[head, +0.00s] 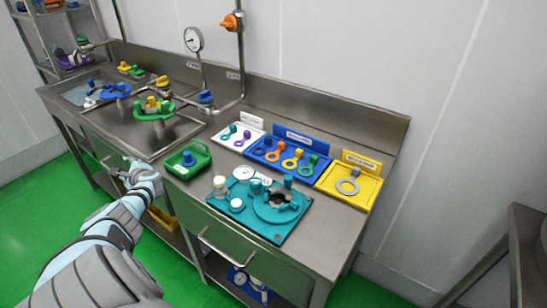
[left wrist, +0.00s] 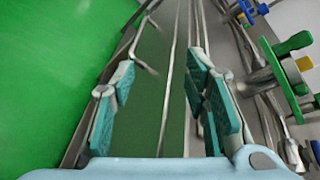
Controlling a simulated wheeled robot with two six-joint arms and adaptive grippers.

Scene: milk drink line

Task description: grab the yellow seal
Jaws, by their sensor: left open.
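Several ring-shaped pieces with knobs lie in a row in the blue tray (head: 258,157) on the steel counter. The yellow seal (head: 291,160) is among them, between an orange piece (head: 273,151) and a green piece (head: 309,165). My left gripper (head: 124,172) is open and empty at the counter's front edge, well left of and nearer than the blue tray. In the left wrist view its teal-padded fingers (left wrist: 163,105) stand apart with nothing between them. The yellow seal is not visible in that view. My right gripper is not in view.
A green bin (head: 188,170) and a teal fixture plate (head: 272,235) with a gauge stand in front of the blue tray. A white tray (head: 238,142) is to its left, a yellow tray (head: 363,193) with a grey ring to its right. A sink with valves is far left.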

